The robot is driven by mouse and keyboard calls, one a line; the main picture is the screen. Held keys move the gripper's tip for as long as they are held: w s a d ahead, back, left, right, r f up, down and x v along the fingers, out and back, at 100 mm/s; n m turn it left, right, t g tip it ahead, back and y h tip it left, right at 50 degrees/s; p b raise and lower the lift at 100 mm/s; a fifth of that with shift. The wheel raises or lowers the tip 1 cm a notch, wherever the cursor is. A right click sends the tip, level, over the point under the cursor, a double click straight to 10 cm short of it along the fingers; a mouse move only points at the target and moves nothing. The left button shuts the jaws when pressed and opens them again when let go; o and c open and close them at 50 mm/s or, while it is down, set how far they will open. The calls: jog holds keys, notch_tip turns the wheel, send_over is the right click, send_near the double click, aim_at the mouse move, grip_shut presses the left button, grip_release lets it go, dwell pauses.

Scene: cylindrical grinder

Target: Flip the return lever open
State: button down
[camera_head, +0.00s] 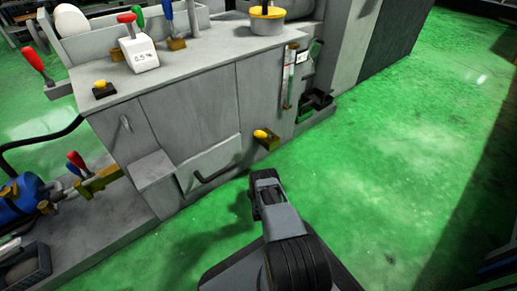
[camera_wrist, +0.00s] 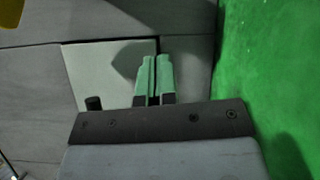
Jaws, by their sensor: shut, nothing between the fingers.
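No part is labelled as the return lever, and I cannot tell which handle it is. Two handles, one red (camera_head: 76,160) and one blue, stand close together on a brass valve block (camera_head: 98,181) at the lower left. A yellow-knobbed brass fitting (camera_head: 265,138) sticks out of the grey cabinet's right lower front. My gripper (camera_wrist: 155,62) shows in the wrist view, its two pale green fingers close together and empty in front of a light panel (camera_wrist: 85,65). In the head view my arm reaches toward the cabinet's lower right, and the fingertips are not clear.
The grey cabinet (camera_head: 190,110) fills the middle. A dark bar handle (camera_head: 215,174) juts from its lower panel. A blue motor-like unit (camera_head: 25,197) stands at the far left. Red, green and blue levers rise on top. Green floor (camera_head: 400,150) is clear on the right.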

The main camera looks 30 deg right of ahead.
notch_tip(320, 180, up, 10)
jog(key=n+t+h, duration=0.3)
jog(key=n+t, duration=0.3)
jog(key=shift+s+r, duration=0.2)
jog(key=shift+s, duration=0.1)
jog(key=shift+w, duration=0.1)
